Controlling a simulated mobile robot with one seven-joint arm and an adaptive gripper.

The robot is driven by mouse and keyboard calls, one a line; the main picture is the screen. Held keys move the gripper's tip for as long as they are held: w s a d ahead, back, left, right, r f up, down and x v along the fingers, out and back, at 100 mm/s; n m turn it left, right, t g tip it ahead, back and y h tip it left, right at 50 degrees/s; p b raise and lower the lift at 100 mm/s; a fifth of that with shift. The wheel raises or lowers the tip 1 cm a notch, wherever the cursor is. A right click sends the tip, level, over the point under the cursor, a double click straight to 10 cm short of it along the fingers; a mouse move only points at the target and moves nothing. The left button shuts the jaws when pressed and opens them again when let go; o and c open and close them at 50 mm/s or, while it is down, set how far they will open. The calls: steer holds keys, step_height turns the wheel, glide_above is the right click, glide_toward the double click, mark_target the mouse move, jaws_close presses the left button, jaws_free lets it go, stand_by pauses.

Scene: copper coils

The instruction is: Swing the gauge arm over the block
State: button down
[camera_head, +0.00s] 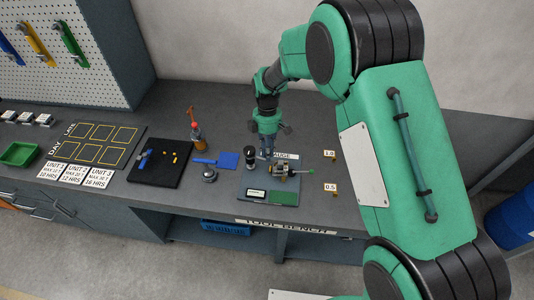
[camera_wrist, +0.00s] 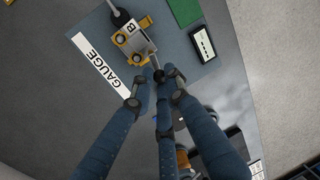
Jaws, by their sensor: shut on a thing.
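The gauge fixture stands on a grey plate beside a white GAUGE label (camera_wrist: 101,67). Its metal block (camera_wrist: 130,40) has gold round parts and a letter mark. A thin rod (camera_wrist: 154,60) leads from the block side to a dark round knob, which I take as the gauge arm's end. My gripper (camera_wrist: 165,74) has its fingertips closed around this knob, beside the block. In the head view my gripper (camera_head: 267,152) points down at the left of the gauge fixture (camera_head: 283,170). The fingers partly hide the knob and the arm.
A readout (camera_wrist: 203,43) and a green pad (camera_wrist: 185,10) lie on the plate. A dark cylinder (camera_head: 250,158) stands close left of my gripper. A rod with a green end (camera_head: 309,172) sticks out right. Small tags 1.0 (camera_head: 329,154) and 0.5 (camera_head: 330,187) stand further right.

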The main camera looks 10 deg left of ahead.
steer(key=shift+w, duration=0.1)
stand_by(0.3)
steer(key=c, duration=1.7)
jaws_free()
steer(key=shift+r, duration=0.1)
steer(key=r, duration=0.4)
steer(key=w+r, duration=0.1)
steer(key=r, duration=0.2)
steer(key=w+r, duration=0.1)
steer(key=r, duration=0.3)
steer(key=shift+w+a+r, duration=0.1)
steer(key=shift+a+r, duration=0.15)
steer(key=shift+r, duration=0.05)
steer(key=shift+r, duration=0.1)
